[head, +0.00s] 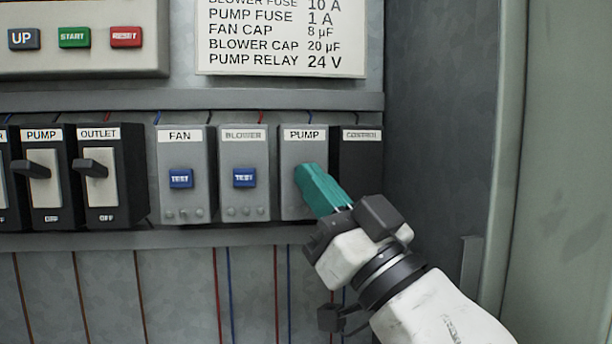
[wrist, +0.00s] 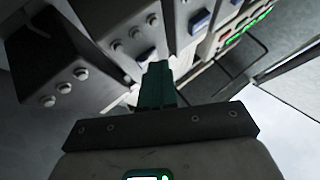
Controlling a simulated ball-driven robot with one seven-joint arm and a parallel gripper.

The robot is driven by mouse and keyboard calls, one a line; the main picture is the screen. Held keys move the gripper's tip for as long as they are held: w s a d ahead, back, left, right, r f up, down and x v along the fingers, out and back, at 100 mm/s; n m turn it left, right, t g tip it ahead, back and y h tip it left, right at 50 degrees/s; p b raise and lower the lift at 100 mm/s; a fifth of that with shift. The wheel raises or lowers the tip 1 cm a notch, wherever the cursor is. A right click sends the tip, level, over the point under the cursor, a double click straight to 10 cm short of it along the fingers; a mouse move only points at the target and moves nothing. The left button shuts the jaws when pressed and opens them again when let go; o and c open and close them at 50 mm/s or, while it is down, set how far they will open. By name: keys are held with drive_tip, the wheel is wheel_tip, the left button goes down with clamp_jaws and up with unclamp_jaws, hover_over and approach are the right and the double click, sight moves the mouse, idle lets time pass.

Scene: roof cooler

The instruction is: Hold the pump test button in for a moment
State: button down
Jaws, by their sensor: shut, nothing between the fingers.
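The grey PUMP module (head: 298,150) sits in the row between the BLOWER module and the dark CONTROL module. Its test button is hidden behind my gripper in the head view. My gripper (head: 304,172) has its teal fingers shut and empty, with the tips over the middle of the PUMP module's face. In the wrist view my gripper (wrist: 158,68) points at the grey PUMP module (wrist: 118,32). The dark edge of its button (wrist: 146,54) shows just beside the fingertips. I cannot tell whether the tips touch the button or whether it is pressed in.
The FAN test button (head: 180,178) and BLOWER test button (head: 244,177) are to the left. The CONTROL module (head: 362,165) is close on the right. Black lever switches (head: 95,168) stand out farther left. A grey cabinet wall (head: 440,100) bounds the right side.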

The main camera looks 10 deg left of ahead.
drive_tip(key=shift+s+d, duration=0.25)
drive_tip(key=shift+s, duration=0.55)
drive_tip(key=shift+s+d, duration=0.2)
drive_tip(key=shift+s, duration=0.6)
drive_tip(key=shift+s+d, duration=0.25)
drive_tip(key=shift+s, duration=0.6)
drive_tip(key=shift+s+d, duration=0.2)
drive_tip(key=shift+s, duration=0.6)
